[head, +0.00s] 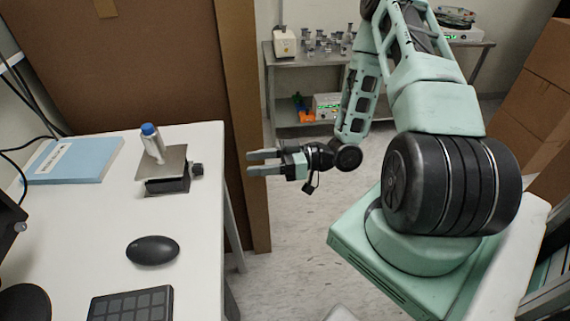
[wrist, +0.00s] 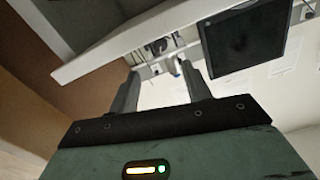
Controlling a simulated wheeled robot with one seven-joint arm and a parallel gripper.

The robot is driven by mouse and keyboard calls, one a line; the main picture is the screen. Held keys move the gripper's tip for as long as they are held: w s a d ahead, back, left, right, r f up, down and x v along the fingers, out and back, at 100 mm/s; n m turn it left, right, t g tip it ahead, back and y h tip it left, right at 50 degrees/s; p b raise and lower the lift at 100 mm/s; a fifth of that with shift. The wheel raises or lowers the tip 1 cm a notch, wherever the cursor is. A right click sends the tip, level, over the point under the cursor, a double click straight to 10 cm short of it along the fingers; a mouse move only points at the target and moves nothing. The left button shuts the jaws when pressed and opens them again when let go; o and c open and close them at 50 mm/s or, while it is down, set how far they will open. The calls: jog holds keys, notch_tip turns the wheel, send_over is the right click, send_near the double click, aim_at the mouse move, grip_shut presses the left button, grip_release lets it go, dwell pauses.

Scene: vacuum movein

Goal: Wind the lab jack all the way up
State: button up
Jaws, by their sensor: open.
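The lab jack (head: 168,174) stands on the white table near its right edge in the head view. It has a flat metal top plate, a dark body and a dark knob (head: 197,169) on its right side. The plate sits low, close above the body. A small bottle with a blue cap (head: 152,142) stands on the plate, appearing tilted. My gripper (head: 249,162) is open and empty, off the table's right edge, pointing left toward the knob with a clear gap between. The wrist view shows the two open fingers (wrist: 160,92), with the table edge beyond them.
The white table (head: 200,245) also holds a blue book (head: 75,160), a black mouse (head: 152,250) and a dark keypad (head: 130,304). A brown cardboard panel (head: 150,75) stands behind the table. A metal shelf (head: 300,62) with lab items is at the back. A monitor (wrist: 245,40) shows in the wrist view.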

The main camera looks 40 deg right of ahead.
jog(key=b+v, duration=0.1)
jog(key=v, duration=0.5)
jog(key=shift+d, duration=0.15)
